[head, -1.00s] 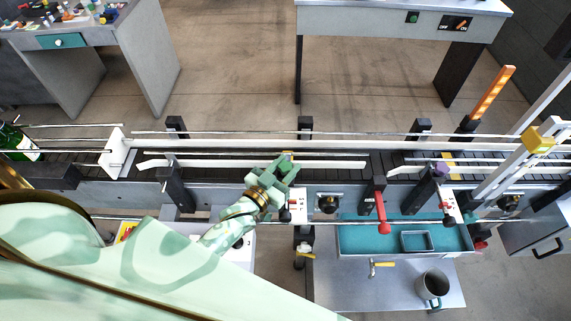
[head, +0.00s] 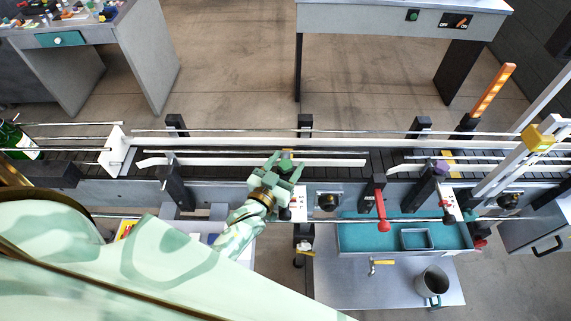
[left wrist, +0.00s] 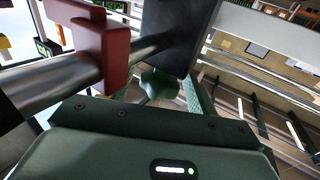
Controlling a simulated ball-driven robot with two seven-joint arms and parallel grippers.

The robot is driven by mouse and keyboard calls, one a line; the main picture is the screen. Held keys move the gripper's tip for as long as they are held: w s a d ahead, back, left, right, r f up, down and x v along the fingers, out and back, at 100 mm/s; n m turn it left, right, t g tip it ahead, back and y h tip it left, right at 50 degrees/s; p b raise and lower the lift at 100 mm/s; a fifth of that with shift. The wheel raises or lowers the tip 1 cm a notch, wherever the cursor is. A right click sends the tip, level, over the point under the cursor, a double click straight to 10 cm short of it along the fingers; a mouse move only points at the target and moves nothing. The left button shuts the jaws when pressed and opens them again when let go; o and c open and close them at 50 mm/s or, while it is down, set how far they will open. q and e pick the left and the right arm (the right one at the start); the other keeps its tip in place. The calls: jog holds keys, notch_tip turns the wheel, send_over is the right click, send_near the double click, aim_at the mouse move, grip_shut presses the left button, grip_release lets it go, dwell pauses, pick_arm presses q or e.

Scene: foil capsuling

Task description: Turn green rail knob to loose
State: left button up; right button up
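The green rail knob (left wrist: 158,84) is a lobed, star-shaped grip in the left wrist view. It sits just below a dark block, beyond my palm and between the fingers. My left gripper (left wrist: 165,95) is open, its textured right finger beside the knob; I cannot tell whether either finger touches it. In the head view my left gripper (head: 285,164) is over the near side of the conveyor, fingers spread and pointing away from me. The knob is not clear there, hidden around the gripper. My right gripper is not in view.
A red clamp (left wrist: 105,45) on a metal bar is close on the left in the wrist view. In the head view, a red-handled lever (head: 382,212), a purple knob (head: 441,168) and a teal tray (head: 360,238) are to the right. A green bottle (head: 15,140) stands at far left.

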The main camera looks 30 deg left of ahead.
pick_arm(q)
jog(key=s+b, duration=0.1)
jog(key=s, duration=1.5)
jog(key=shift+s+a, duration=0.15)
jog(key=shift+a, duration=0.2)
